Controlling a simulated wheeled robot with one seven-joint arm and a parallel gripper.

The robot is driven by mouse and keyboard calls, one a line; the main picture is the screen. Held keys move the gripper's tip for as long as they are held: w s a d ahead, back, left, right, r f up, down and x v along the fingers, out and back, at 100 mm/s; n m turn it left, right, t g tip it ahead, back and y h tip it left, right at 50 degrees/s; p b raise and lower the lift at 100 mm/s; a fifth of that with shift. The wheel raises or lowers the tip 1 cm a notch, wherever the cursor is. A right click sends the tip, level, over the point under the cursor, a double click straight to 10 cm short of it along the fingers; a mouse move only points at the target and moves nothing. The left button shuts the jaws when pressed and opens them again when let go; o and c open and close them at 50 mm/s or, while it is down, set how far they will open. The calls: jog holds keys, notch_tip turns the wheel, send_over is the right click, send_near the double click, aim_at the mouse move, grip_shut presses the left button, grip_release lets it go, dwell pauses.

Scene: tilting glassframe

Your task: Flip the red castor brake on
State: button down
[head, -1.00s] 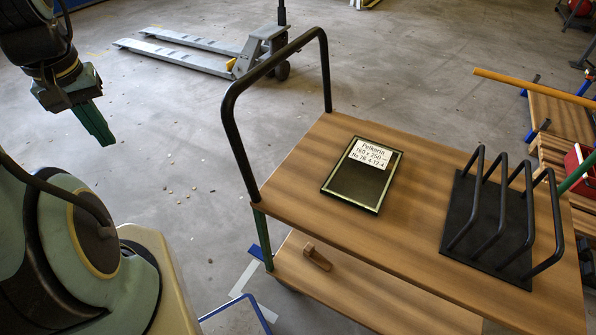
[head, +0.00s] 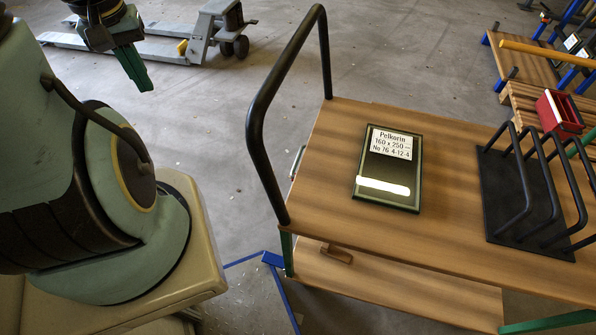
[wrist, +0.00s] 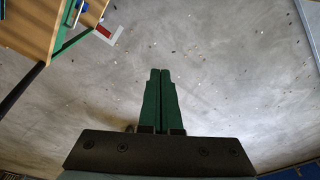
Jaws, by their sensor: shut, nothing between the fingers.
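My gripper (head: 134,68) hangs at the upper left of the head view, over bare floor and well apart from the trolley. Its two green fingers are shut together and empty, also in the wrist view (wrist: 160,85). The trolley (head: 330,150) has a wooden top, a lower shelf and a black bar handle (head: 262,110). Its corner shows at the upper left of the wrist view (wrist: 30,25). A small red patch (wrist: 103,32) beside white lies near that corner; I cannot tell whether it is the castor brake. No castor brake shows clearly in the head view.
On the trolley top are a framed glass panel (head: 388,172) with a label and a black rack (head: 510,195). A brown wooden piece (head: 337,254) sits on the lower shelf. A pallet truck (head: 205,35) stands behind.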

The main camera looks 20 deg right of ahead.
jog(key=w+d+f+m+b, duration=0.4)
jog(key=w+d+f+b, duration=0.1)
jog(key=f+b, duration=0.45)
jog(key=w+d+f+m+g+b, duration=0.1)
jog(key=w+d+f+m+b, duration=0.4)
jog(key=f+b, duration=0.45)
jog(key=w+d+f+m+b, duration=0.4)
jog(key=d+f+b, duration=0.2)
jog(key=f+b, duration=0.4)
jog(key=w+d+f+m+b, duration=0.1)
jog(key=d+f+m+b, duration=0.3)
jog(key=f, duration=0.5)
jog(key=w+d+f+m+g+h+b, duration=0.1)
jog(key=d+f+m+b, duration=0.3)
jog(key=d+f+b, duration=0.4)
jog(key=w+d+f+m+g+b, duration=0.1)
jog(key=w+d+f+m+b, duration=0.1)
jog(key=d+f+b, duration=0.4)
notch_tip(320, 180, down, 6)
jog(key=shift+d+r+m+h+b, duration=0.15)
jog(key=shift+d+m+h+b, duration=0.25)
jog(key=shift+m+b, duration=0.7)
